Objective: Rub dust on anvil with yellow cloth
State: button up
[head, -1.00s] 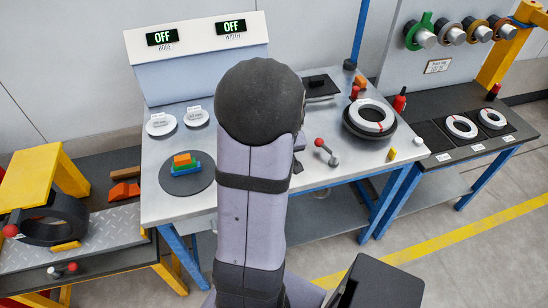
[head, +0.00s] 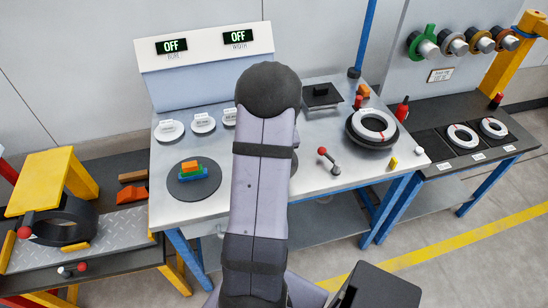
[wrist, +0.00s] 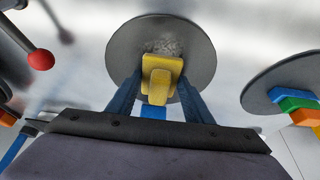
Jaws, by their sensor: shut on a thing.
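The anvil appears to be the round dark grey disc (wrist: 120,55) in the wrist view, with a patch of grey speckled dust (wrist: 165,46) on it. My gripper (wrist: 160,82) has its blue fingers shut on the yellow cloth (wrist: 160,68), which is folded into a small pad. The cloth is over the disc at the near edge of the dust and covers part of it. I cannot tell whether it touches the surface. In the head view my arm hides my gripper, the cloth and most of this disc.
A second dark disc (head: 178,193) holds stacked coloured blocks (head: 193,171), left of my arm in the head view. A red-knobbed lever (head: 329,161) stands to the right. A ring stack (head: 370,128) is farther right. Bare metal tabletop (head: 318,190) lies around the lever.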

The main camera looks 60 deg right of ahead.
jog(key=shift+w+d+r+p, duration=0.15)
jog(key=shift+w+d+p, duration=0.9)
jog(key=shift+p, duration=0.2)
jog(key=shift+s+a+f, duration=0.1)
jog(key=shift+f, duration=0.1)
jog(key=shift+s+a+f+b, duration=0.15)
jog(key=shift+s+a+b, duration=0.4)
jog(key=shift+b, duration=0.5)
jog(key=s+a+b, duration=0.5)
jog(key=b, duration=0.1)
jog(key=shift+s+a, duration=0.4)
notch_tip(320, 180, up, 9)
jog(key=p, duration=0.6)
jog(key=shift+f, duration=0.15)
